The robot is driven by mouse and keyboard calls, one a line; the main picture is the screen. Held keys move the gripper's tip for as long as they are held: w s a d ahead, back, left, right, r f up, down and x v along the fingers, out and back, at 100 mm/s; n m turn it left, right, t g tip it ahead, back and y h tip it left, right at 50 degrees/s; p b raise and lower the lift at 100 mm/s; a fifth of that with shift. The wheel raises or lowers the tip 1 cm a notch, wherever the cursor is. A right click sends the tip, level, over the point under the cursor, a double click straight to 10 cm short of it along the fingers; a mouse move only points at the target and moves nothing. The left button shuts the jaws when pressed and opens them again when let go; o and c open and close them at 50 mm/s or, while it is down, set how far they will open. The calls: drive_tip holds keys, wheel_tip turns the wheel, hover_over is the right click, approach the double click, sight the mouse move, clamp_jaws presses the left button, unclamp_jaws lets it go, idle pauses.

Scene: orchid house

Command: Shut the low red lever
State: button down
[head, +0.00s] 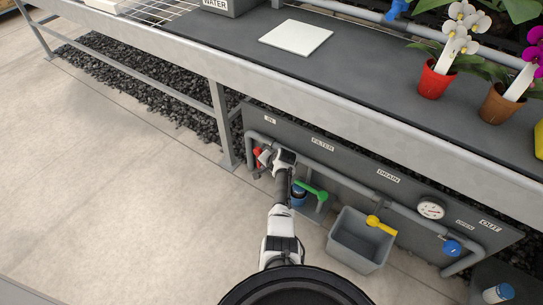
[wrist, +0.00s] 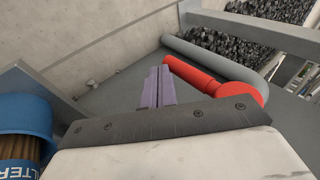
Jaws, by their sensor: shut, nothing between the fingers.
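The low red lever (wrist: 200,76) shows in the wrist view, running from its round red hub up and left, roughly along the grey pipe. In the head view only a bit of the red lever (head: 257,157) shows under the IN label; my gripper hides the rest. My gripper (wrist: 159,74) is shut and empty, its purple fingers together just left of the lever's free end. I cannot tell whether they touch it. In the head view my gripper (head: 264,157) is low at the left end of the panel.
The grey panel (head: 350,172) carries a green lever (head: 312,189), a yellow lever (head: 381,225), a blue knob (head: 452,247) and a gauge (head: 431,209). A grey bin (head: 358,241) stands below. A blue FILTER canister (wrist: 26,125) is close at left. A bench leg (head: 221,125) stands left; open floor lies beyond.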

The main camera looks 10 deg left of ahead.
drive_tip(key=shift+r, duration=0.1)
drive_tip(key=p+v, duration=1.3)
drive_tip(key=p, duration=0.2)
drive_tip(key=shift+s+d+r+p, duration=0.15)
drive_tip(key=shift+s+r+p, duration=0.1)
drive_tip(key=shift+p, duration=0.15)
